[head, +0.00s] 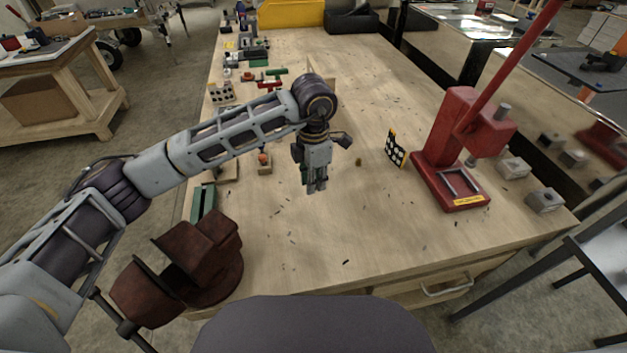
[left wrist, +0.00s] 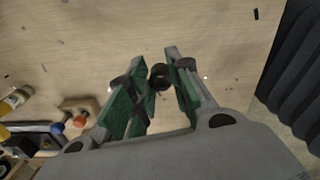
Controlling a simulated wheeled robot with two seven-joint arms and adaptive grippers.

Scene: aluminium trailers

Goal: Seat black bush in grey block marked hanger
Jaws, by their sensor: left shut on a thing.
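My left gripper (head: 317,188) points down above the middle of the bench. In the left wrist view its green-padded fingers (left wrist: 160,85) are shut on the black bush (left wrist: 158,77), a small dark ring with a hole, held at the fingertips. In the head view I cannot make the bush out between the fingers. Several grey blocks stand at the right end of the bench beside the red press, among them one (head: 513,168) and another (head: 545,201). I cannot read a hanger marking on any of them. My right gripper is not in view.
A red arbor press (head: 452,180) with a long lever stands right of the gripper, with a dotted card (head: 395,150) beside it. A rusty vise (head: 190,262) sits at the front left. Small parts line the left edge. The bench (head: 340,235) under the gripper is mostly bare.

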